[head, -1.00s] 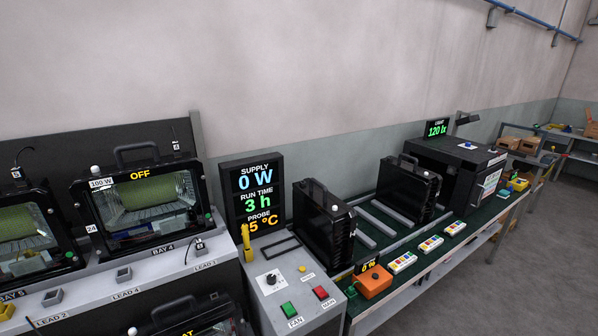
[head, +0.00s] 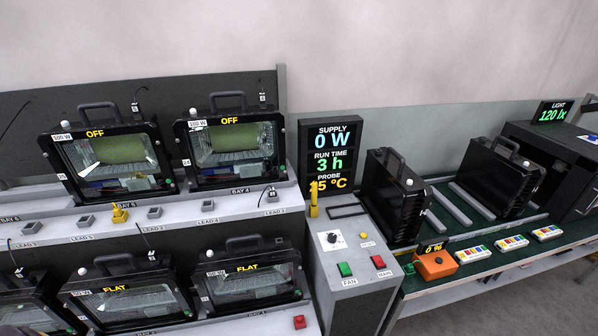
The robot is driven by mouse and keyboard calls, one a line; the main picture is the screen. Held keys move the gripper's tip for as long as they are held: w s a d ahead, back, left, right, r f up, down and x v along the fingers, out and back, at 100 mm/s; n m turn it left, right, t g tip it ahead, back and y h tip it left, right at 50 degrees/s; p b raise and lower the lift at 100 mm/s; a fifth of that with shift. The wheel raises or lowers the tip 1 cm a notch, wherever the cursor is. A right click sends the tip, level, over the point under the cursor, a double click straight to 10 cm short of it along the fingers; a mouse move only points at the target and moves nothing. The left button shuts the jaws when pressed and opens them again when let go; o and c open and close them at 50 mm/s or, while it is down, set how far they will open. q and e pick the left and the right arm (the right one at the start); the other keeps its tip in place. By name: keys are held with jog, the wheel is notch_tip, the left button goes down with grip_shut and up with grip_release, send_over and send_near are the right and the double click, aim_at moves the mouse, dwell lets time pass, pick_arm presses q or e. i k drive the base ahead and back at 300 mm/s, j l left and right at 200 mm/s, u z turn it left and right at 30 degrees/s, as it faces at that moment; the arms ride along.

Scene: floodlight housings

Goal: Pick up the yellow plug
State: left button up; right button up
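A small yellow plug-like piece (head: 119,213) sits on the front ledge of the upper shelf, in the row of grey lead sockets, below the left of the two upper floodlights. A second yellow piece, a slim upright probe-like one (head: 314,200), stands at the back left of the grey control console. Neither of my grippers is in the head view, so whether they are open or shut is hidden.
Black floodlights marked OFF (head: 121,150) stand on the upper shelf (head: 225,218); more marked FLAT (head: 247,275) are below. Right of them are the console (head: 340,285), a supply display (head: 331,150), an orange box (head: 436,264) and a green-topped bench with black housings (head: 393,195).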

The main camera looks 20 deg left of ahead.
aim_at(118, 212)
jog(key=u, duration=2.05)
